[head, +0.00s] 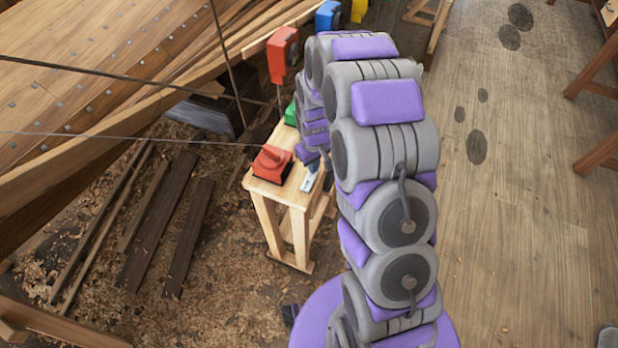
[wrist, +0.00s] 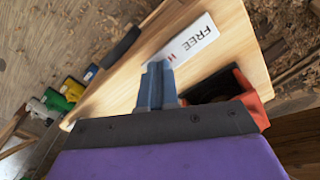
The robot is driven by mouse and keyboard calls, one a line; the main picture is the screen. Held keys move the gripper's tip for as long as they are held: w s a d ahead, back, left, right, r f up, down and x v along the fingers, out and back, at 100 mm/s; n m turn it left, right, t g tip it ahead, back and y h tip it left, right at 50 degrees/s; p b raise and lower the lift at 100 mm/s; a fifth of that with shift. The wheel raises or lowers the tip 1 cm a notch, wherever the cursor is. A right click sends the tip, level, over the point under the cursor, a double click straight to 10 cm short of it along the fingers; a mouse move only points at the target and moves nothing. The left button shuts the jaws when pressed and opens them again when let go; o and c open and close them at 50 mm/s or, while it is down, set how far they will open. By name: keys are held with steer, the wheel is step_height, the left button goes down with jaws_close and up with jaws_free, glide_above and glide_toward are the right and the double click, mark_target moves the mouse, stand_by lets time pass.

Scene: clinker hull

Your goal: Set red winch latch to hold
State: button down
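The red winch (head: 271,163) sits on top of a small wooden stand (head: 262,190). In the wrist view, part of its red body (wrist: 252,97) shows at the right, beside a dark part (wrist: 208,86). A white label (wrist: 188,42) on the wood reads "FREE", then a red "H"; the rest is hidden behind my fingers. A dark bar (wrist: 121,47) lies beyond the label's left end; I cannot tell whether it is the latch. My gripper (wrist: 156,84) is over the stand at the label, its blue-grey fingers together with nothing visible between them.
A green thing (head: 291,114) stands behind the winch. Red (head: 283,54), blue (head: 327,16) and yellow (head: 358,10) devices are farther back along the hull. Dark lines cross in front of the planked hull (head: 90,80).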

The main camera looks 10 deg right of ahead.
steer(key=shift+f, duration=0.3)
steer(key=shift+r+p, duration=1.45)
steer(key=shift+r, duration=2.1)
steer(key=s+r+m, duration=0.2)
steer(key=s+r, duration=1.3)
steer(key=r, duration=0.1)
steer(key=s+r+m+g, duration=0.1)
steer(key=s+r, duration=0.2)
steer(key=s, duration=0.6)
steer(key=s+r+m, duration=0.1)
steer(key=s+r, duration=0.1)
steer(key=s, duration=0.8)
steer(key=shift+s+r+m+g, duration=0.15)
steer(key=shift+r+m+g, duration=0.25)
